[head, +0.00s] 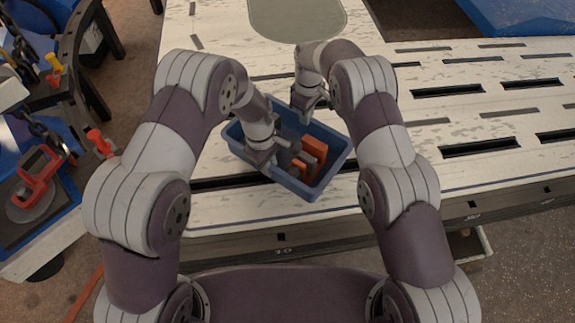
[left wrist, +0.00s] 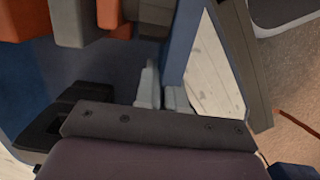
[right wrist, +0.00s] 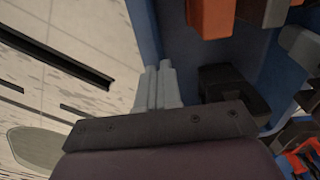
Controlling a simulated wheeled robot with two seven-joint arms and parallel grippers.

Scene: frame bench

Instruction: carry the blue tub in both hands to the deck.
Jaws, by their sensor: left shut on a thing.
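The blue tub (head: 312,190) stands on the pale slotted bench (head: 440,150), turned at an angle, near the bench's front edge. Orange and grey blocks (head: 312,158) lie inside it. My left gripper (head: 262,158) is shut on the tub's near-left wall, which also shows in the left wrist view (left wrist: 182,40). My right gripper (head: 308,106) is at the far wall, with its pads close together on that wall (right wrist: 144,25) in the right wrist view. My arms hide parts of the rim. A flat grey-green rounded patch (head: 297,18) lies farther back; no label marks it as the deck.
Long dark slots (head: 480,147) cut the bench top on the right, which is otherwise clear. A blue object (head: 520,15) is at the top right. A side table on the left holds a red tool (head: 38,180). An orange-handled tool (head: 100,143) is near it.

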